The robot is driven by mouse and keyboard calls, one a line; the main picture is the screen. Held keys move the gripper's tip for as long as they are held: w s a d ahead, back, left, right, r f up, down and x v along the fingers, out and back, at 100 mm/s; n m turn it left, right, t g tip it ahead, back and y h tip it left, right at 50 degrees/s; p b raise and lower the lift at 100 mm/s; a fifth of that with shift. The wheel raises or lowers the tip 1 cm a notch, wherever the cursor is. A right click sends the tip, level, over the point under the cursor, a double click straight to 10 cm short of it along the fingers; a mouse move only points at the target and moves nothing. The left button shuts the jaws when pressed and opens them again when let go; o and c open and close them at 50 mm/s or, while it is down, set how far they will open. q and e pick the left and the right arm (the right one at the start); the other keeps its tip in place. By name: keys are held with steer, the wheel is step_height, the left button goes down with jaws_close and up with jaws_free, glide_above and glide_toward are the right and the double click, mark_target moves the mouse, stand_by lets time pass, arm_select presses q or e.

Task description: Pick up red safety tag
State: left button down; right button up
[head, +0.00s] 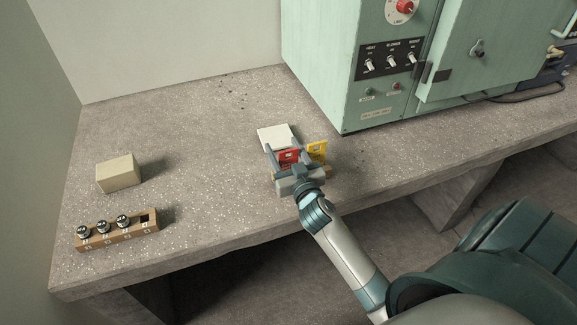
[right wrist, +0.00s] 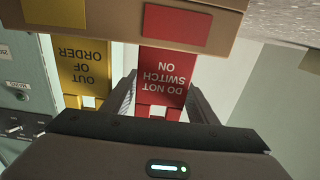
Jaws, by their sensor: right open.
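The red safety tag (head: 289,156) stands upright near the front of the bench. In the right wrist view the red tag (right wrist: 166,62) reads "DO NOT SWITCH ON" upside down. My right gripper (head: 283,147) is open, with one finger on each side of the red tag. In the right wrist view the fingers of my right gripper (right wrist: 163,92) show visible gaps beside the tag. The tag's lower part is hidden by my gripper in the head view. My left gripper is not in view.
A yellow "OUT OF ORDER" tag (head: 317,150) stands just right of the red one. A tan holder bar (right wrist: 110,22) crosses the right wrist view. A white block (head: 276,136) lies behind. A beige box (head: 118,173), a wooden rack (head: 121,237) and a green cabinet (head: 330,75) also stand here.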

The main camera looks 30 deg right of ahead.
steer(key=c, duration=0.8)
steer(key=w+d+r, duration=0.1)
steer(key=d+r, duration=0.2)
steer(key=w+d+r, duration=0.1)
steer(key=d+r, duration=0.3)
steer(key=w+d+r, duration=0.1)
steer(key=d+r, duration=0.3)
steer(key=shift+d, duration=0.15)
